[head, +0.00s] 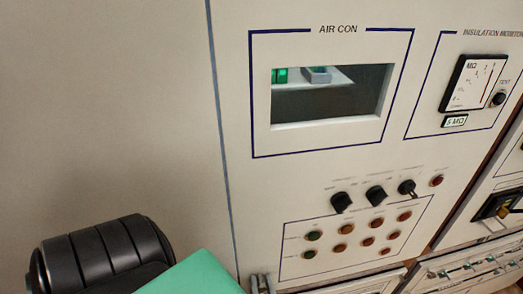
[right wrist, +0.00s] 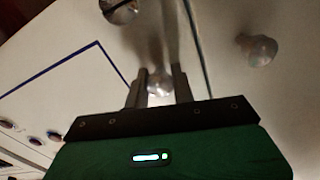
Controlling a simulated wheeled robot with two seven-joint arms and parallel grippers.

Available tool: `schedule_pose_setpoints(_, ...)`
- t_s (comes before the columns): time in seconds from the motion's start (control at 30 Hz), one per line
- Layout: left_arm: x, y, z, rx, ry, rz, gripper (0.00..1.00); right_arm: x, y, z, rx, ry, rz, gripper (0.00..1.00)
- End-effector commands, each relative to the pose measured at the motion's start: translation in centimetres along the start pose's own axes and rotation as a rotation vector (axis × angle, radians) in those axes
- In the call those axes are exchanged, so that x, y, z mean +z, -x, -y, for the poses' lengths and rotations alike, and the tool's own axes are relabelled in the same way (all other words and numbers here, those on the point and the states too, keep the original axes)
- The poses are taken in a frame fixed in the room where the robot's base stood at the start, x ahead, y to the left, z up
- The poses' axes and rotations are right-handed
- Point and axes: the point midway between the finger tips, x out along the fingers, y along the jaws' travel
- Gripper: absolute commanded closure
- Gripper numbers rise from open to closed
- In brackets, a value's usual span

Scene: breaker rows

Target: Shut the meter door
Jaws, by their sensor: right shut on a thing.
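A pale panel (head: 240,60) with an AIR CON window, an insulation meter and rows of knobs fills the middle of the head view. A dark seam runs down its left edge. I cannot tell which part is the meter door. My right gripper (head: 262,283) is at the bottom of the head view, its two grey fingers by the panel's lower left. In the right wrist view the fingers are shut on a small shiny round knob (right wrist: 158,84) near the seam. My left gripper is not in view.
The insulation meter (head: 474,83) is at the upper right. Black switches (head: 376,196) and small red and green lamps sit below the window. Two other round knobs (right wrist: 262,50) (right wrist: 120,9) stand out from the surface in the right wrist view. The left surface (head: 100,100) is bare.

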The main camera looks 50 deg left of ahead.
Motion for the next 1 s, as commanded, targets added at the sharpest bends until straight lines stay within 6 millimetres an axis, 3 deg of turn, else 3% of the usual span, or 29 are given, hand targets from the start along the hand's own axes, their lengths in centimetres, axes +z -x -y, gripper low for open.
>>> schedule_pose_setpoints(0.2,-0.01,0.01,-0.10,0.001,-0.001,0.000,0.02,-0.46,-0.28,0.15,-0.002,-0.002,-0.009,1.00)
schedule_pose_setpoints(0.23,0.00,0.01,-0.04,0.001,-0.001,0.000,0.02,-0.47,-0.29,0.15,-0.002,-0.002,-0.009,0.71)
schedule_pose_setpoints(0.33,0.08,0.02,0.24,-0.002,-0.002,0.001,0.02,-0.49,-0.30,0.17,-0.002,-0.002,-0.009,0.53)
schedule_pose_setpoints(1.0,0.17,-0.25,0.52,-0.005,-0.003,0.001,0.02,-0.38,0.32,0.36,-0.005,-0.004,-0.010,0.53)
